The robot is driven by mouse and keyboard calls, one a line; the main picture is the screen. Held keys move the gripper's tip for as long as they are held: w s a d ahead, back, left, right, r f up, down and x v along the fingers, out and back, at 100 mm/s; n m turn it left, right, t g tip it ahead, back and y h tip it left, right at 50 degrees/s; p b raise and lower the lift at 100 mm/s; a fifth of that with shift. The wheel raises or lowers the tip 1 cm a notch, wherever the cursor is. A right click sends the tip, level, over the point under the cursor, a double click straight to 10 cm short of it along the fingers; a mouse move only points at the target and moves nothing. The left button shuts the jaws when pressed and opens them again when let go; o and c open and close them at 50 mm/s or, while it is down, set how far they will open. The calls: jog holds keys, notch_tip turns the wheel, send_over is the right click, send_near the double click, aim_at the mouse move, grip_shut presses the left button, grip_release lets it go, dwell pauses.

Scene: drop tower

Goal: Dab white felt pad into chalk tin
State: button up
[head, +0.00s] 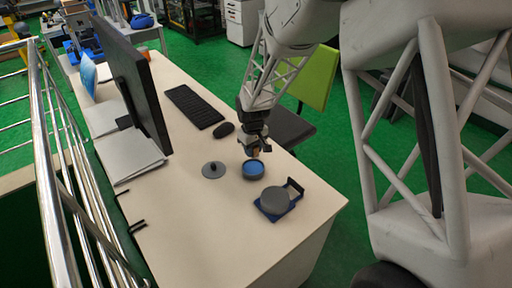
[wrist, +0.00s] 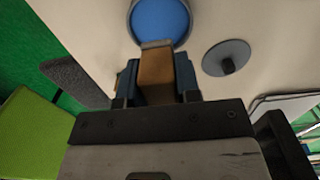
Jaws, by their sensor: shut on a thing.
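The round tin (head: 253,175) stands on the desk, dark-walled and open, with blue inside. The tin also shows at the top edge of the wrist view (wrist: 160,20). My gripper (head: 255,147) is just above the tin, pointing down. In the wrist view, my gripper (wrist: 156,80) is shut on a brown block (wrist: 157,75) with a thin pale grey layer (wrist: 156,44) at its far end, probably the felt pad. The pad end appears over or beside the tin's near rim; I cannot tell whether it touches. The pad's underside is hidden.
A grey disc lid with a knob (head: 214,170) lies left of the tin. A grey round piece (head: 275,200) sits on a blue base (head: 290,208) with a dark upright bracket. A mouse (head: 223,130), keyboard (head: 194,106) and monitor (head: 135,85) stand farther back. The desk front is clear.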

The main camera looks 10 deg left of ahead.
aim_at(253, 168)
jog(key=shift+f, duration=0.2)
jog(key=shift+f, duration=2.8)
jog(key=shift+f, duration=0.6)
dwell(1.1)
jog(key=shift+r, duration=3.55)
jog(key=shift+w, duration=0.1)
jog(key=w+d+f+m, duration=0.1)
jog(key=w+d+m, duration=0.5)
jog(key=w+d, duration=0.5)
jog(key=w+d+f+m, duration=0.2)
jog(key=w+d+m, duration=0.4)
jog(key=w+d, duration=0.6)
jog(key=d, duration=0.4)
jog(key=shift+w+d+f, duration=0.15)
jog(key=shift+d, duration=0.2)
